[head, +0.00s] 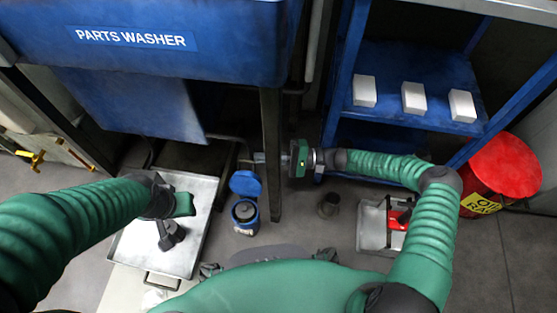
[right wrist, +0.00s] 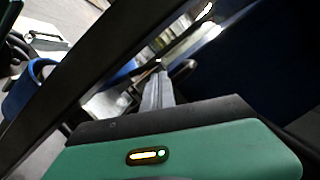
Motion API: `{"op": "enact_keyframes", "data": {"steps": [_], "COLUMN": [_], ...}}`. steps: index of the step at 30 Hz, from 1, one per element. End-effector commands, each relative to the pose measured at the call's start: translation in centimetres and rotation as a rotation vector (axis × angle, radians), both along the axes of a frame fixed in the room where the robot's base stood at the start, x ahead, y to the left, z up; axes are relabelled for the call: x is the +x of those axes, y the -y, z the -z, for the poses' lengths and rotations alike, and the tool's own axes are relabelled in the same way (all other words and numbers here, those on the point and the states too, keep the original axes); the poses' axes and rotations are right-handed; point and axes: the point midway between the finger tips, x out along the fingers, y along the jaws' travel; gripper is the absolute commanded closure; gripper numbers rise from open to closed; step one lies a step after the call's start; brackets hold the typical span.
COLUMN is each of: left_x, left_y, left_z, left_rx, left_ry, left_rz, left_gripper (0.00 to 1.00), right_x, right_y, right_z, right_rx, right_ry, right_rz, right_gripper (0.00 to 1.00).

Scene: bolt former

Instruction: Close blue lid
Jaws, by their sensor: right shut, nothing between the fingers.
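A small blue container (head: 244,213) stands on the floor below the parts washer. Its round blue lid (head: 246,184) is tilted up and open at the far side. My right gripper (head: 258,157) is shut and empty, a little beyond and above the lid in the picture, apart from it. A dark leg crosses in front of its fingers. In the right wrist view the shut fingers (right wrist: 157,88) point away, and a blue rounded thing (right wrist: 22,90), seemingly the lid, shows at left. My left gripper (head: 170,236) is over a metal tray; its jaw opening is unclear.
The dark upright leg (head: 271,150) stands beside the lid, also crossing the right wrist view (right wrist: 95,70). The metal tray (head: 190,258) lies left. A blue shelf (head: 390,108) with white boxes and a red bin (head: 505,160) are right. A small dark cup (head: 328,205) stands on the floor.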

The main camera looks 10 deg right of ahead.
Motion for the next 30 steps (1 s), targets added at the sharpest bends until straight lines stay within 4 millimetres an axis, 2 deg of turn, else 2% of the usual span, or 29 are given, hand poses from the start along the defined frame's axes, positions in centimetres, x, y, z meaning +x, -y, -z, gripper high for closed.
{"op": "enact_keyframes", "data": {"steps": [4, 14, 21, 30], "left_x": [0.0, 0.0, 0.0, 0.0], "left_y": [0.0, 0.0, 0.0, 0.0], "left_z": [0.7, 0.5, -2.3, -2.0], "left_rx": [0.000, 0.000, 0.000, 0.000], "left_ry": [0.000, 0.000, 0.000, 0.000], "left_rz": [0.000, 0.000, 0.000, 0.000], "left_gripper": [0.64, 0.64, 0.64, 0.64], "right_x": [0.1, 0.1, -1.3, -1.5], "right_y": [-1.2, -1.4, -1.8, -1.9], "right_z": [0.0, -0.3, -1.5, -0.9], "right_rx": [0.000, 0.000, 0.002, 0.000], "right_ry": [0.000, -0.001, -0.004, -0.002], "right_rz": [0.000, 0.000, -0.001, -0.002], "right_gripper": [1.00, 1.00, 1.00, 1.00]}}
